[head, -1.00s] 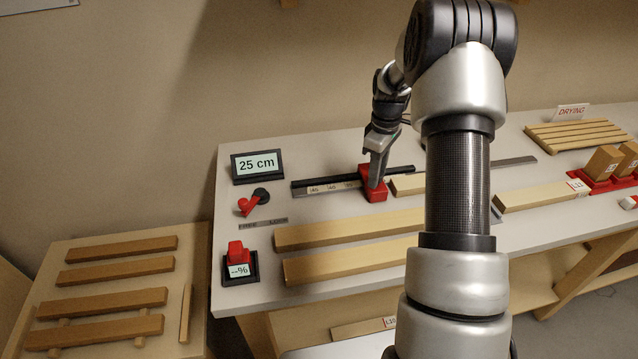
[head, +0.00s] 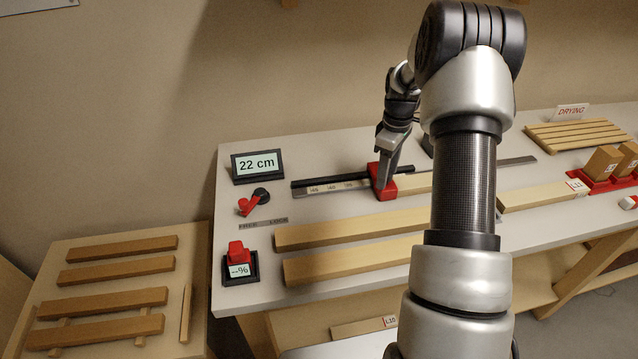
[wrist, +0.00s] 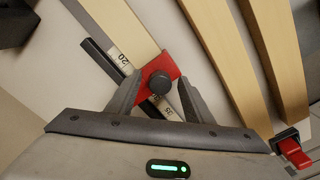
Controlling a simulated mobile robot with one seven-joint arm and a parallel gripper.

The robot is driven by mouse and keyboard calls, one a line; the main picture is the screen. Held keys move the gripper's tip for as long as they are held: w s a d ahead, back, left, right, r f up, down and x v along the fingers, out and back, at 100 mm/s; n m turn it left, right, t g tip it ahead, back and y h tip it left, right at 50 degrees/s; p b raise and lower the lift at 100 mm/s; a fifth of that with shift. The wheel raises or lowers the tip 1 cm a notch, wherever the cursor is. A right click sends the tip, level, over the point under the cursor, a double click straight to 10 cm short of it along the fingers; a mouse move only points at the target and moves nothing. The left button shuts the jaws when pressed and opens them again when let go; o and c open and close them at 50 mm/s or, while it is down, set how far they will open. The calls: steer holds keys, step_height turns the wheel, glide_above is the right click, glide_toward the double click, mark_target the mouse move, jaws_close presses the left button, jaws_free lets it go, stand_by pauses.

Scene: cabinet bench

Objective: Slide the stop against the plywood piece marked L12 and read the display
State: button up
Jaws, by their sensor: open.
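The red stop (head: 383,183) sits on the rule (head: 335,187). My gripper (head: 386,170) is lowered at the stop. In the wrist view, its open fingers (wrist: 160,88) stand on either side of the stop's dark knob (wrist: 161,83). A pale plywood piece (head: 412,183) lies along the rule, its near end at the stop; I cannot tell touching from a tiny gap. My arm hides its far part and any mark. A tag (head: 577,184) on a board at right is too small to read surely.
A red lever (head: 250,203) and a small meter (head: 239,266) showing --% are at the bench's left. Long boards (head: 340,230) lie in front of the rule. A side table (head: 195,270) holds several strips. Red holders with wooden blocks (head: 603,162) and a DRYING rack (head: 575,135) are at right.

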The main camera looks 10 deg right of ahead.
steer(key=shift+r+p, duration=2.65)
steer(key=shift+r, duration=1.75)
steer(key=shift+r, duration=0.1)
steer(key=s+a+r+m+t, duration=0.1)
steer(key=s+a+r+m, duration=0.1)
steer(key=s+a+r, duration=0.6)
steer(key=s+a+r+m+t, duration=0.2)
steer(key=s+a+r, duration=0.15)
steer(key=r, duration=0.75)
steer(key=s+a+r+m+t, duration=0.1)
steer(key=s+a+m, duration=0.1)
steer(key=s, duration=0.7)
steer(key=s+a+r+m+t, duration=0.1)
steer(key=s+a+m, duration=0.2)
steer(key=s, duration=0.6)
steer(key=shift+s+a+t, duration=0.25)
steer(key=shift+a+t, duration=0.05)
steer(key=shift+a, duration=0.45)
steer(key=shift+r, duration=0.15)
